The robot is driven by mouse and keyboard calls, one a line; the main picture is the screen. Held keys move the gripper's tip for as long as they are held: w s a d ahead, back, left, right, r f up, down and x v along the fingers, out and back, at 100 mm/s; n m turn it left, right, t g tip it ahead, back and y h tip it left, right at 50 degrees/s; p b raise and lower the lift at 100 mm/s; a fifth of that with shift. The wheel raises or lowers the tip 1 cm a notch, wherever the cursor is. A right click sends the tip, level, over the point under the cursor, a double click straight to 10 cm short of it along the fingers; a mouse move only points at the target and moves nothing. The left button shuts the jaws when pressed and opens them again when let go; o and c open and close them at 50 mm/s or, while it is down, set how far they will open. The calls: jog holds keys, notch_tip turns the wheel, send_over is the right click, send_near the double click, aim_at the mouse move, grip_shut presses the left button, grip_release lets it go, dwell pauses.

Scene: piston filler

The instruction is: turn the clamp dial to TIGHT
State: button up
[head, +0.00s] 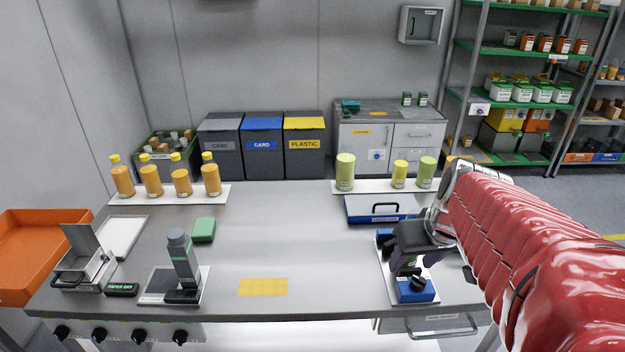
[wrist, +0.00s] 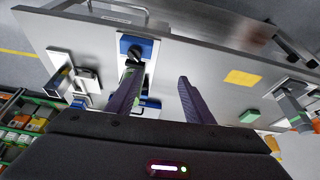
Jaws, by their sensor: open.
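A blue block (head: 416,295) with a black knob (head: 418,282) sits at the front end of a white plate on the right of the bench. This knob looks like the clamp dial; its markings are too small to read. The block also shows in the wrist view (wrist: 149,47), with the knob (wrist: 133,51) on it. My gripper (wrist: 158,74) is open and empty, with purple fingers. In the head view my gripper (head: 405,264) hangs over the plate, just behind the knob, and hides the plate's middle. One finger appears close to the knob; I cannot tell whether they touch.
A blue case (head: 365,212) with a black handle lies behind the plate. A grey upright device (head: 181,260) stands left, beside a green block (head: 204,229). Orange bottles (head: 181,180) and green containers (head: 345,172) stand at the back. The bench middle is clear around a yellow patch (head: 263,287).

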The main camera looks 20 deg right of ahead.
aim_at(419, 281)
jog(key=d+f, duration=0.1)
jog(key=d, duration=0.5)
jog(key=shift+s+d+m, duration=0.3)
jog(key=shift+s, duration=0.15)
jog(key=shift+f, duration=0.15)
jog(key=shift+x, duration=6.85)
jog(key=c, duration=1)
